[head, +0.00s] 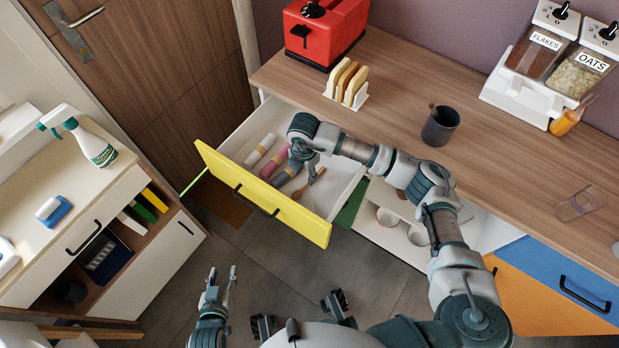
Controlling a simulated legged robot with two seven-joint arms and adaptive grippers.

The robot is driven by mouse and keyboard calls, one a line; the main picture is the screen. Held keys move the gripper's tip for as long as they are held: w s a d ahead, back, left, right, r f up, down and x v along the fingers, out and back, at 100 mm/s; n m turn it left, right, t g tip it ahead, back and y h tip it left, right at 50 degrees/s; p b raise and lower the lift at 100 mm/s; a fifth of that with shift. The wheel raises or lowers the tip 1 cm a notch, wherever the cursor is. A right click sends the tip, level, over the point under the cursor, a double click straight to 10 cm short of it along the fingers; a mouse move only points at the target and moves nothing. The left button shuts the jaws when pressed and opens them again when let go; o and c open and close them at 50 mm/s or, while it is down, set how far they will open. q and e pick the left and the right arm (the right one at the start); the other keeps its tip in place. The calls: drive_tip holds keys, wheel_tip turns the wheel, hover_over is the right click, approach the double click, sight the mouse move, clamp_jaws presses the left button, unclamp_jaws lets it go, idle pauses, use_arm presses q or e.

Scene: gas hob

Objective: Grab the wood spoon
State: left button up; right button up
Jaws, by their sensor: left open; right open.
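The wood spoon (303,188) lies inside the open yellow-fronted drawer (262,196), near its right side. My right gripper (312,178) points down into the drawer, right at the spoon's upper end. Its jaws are open and look small and partly hidden by the wrist above; I cannot tell whether they touch the spoon. My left gripper (223,278) is open and empty, low in the view over the floor, well away from the drawer.
Several rolled items (260,150) lie left of the spoon in the drawer. The counter (400,75) above holds a red toaster (325,30), a toast rack (347,84), a dark cup (440,126) and cereal dispensers (540,65). A cabinet (100,215) stands at left.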

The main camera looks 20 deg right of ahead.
sight(306, 183)
drive_tip(key=d+f, duration=0.1)
drive_tip(key=d+f+b, duration=0.1)
drive_tip(key=f, duration=0.2)
drive_tip(key=f+b, duration=0.1)
drive_tip(key=shift+w+a+f, duration=0.15)
drive_tip(key=shift+a+f, duration=0.25)
drive_tip(key=shift+a, duration=0.3)
drive_tip(key=shift+d, duration=0.45)
drive_tip(key=c, duration=0.7)
use_arm(q)
drive_tip(key=w+d+r+t+h, duration=0.1)
drive_tip(key=w+d+r+t, duration=0.1)
drive_tip(key=w+r+t, duration=0.1)
drive_tip(key=shift+w+d+r+t, duration=0.35)
drive_tip(key=shift+r+t, duration=0.05)
drive_tip(key=shift+r, duration=0.35)
use_arm(e)
drive_tip(key=shift+d, duration=0.2)
clamp_jaws()
